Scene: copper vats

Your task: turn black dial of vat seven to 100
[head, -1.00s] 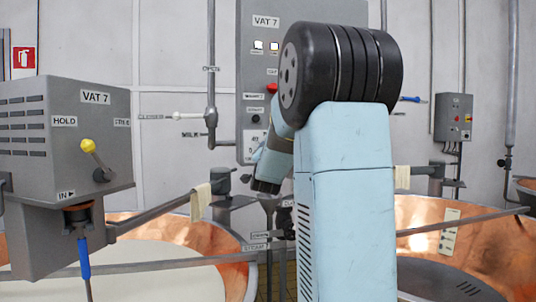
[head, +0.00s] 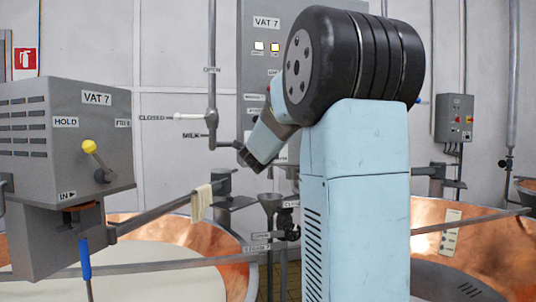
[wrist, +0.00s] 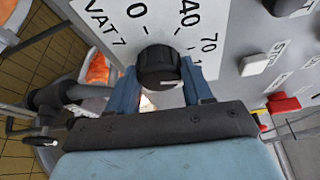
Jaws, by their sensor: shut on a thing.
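The black dial (wrist: 158,68) sits on a white scale plate (wrist: 118,22) marked VAT 7 in the wrist view. The figures 40 and 70 are readable on the scale, and others are partly covered. My gripper (wrist: 158,74) has one blue finger on each side of the dial and is shut on it. I cannot tell which figure the dial points to. In the head view the grey VAT 7 panel (head: 262,24) stands behind my arm, which hides the dial and the fingertips.
A red button (wrist: 283,104) and a white button (wrist: 258,64) are right of the dial. A grey VAT 7 box (head: 60,165) with a yellow-knobbed lever (head: 89,147) stands at left. Copper vats and metal rails lie below. A vertical pipe (head: 212,60) runs beside the panel.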

